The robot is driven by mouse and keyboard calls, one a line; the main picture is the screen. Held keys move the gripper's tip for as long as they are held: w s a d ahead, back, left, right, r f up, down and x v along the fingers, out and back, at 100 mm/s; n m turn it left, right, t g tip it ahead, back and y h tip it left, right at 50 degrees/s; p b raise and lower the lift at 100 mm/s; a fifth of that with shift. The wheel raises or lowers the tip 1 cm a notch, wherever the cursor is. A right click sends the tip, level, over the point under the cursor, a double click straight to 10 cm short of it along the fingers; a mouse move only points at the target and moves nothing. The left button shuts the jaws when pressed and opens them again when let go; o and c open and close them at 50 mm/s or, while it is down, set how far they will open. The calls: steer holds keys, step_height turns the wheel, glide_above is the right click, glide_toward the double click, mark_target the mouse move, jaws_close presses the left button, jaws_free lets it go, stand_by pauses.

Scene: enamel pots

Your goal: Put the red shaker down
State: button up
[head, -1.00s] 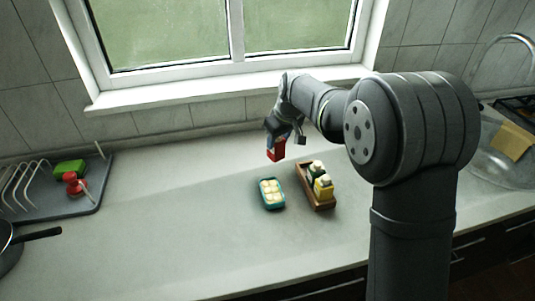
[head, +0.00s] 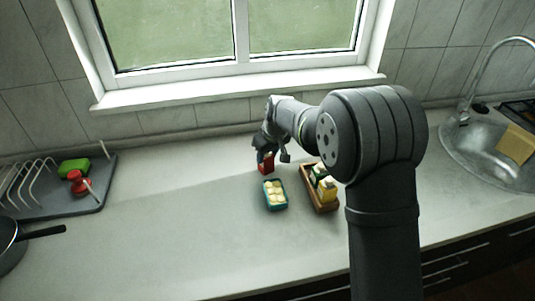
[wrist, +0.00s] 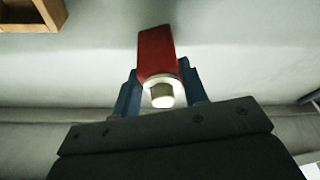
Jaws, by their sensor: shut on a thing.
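The red shaker (head: 266,164) is in my gripper (head: 266,154), over the counter just behind the teal tray. In the wrist view the red body of the shaker (wrist: 155,50) points away from my gripper (wrist: 161,88). Its pale cap shows between the two blue fingers, which are shut on it. In the head view the shaker looks low, close to the counter (head: 185,215). I cannot tell whether its base touches the surface.
A teal tray (head: 266,202) with pale yellow pieces stands just in front of the shaker. A wooden box (head: 321,206) with bottles is to its right. A dish rack (head: 90,207) with a green sponge (head: 74,168) and red-handled brush (head: 76,180) is far left. The counter left of the shaker is clear.

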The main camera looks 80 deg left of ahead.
steer(key=o, duration=0.9)
steer(key=shift+f, duration=0.1)
steer(key=v, duration=1.2)
steer(key=shift+w+r, duration=0.1)
steer(key=shift+r, duration=0.1)
steer(key=shift+f, duration=0.1)
steer(key=x, duration=1.2)
steer(key=shift+f, duration=0.35)
step_height(320, 180, up, 3)
steer(key=shift+r, duration=0.85)
steer(key=shift+f, duration=0.1)
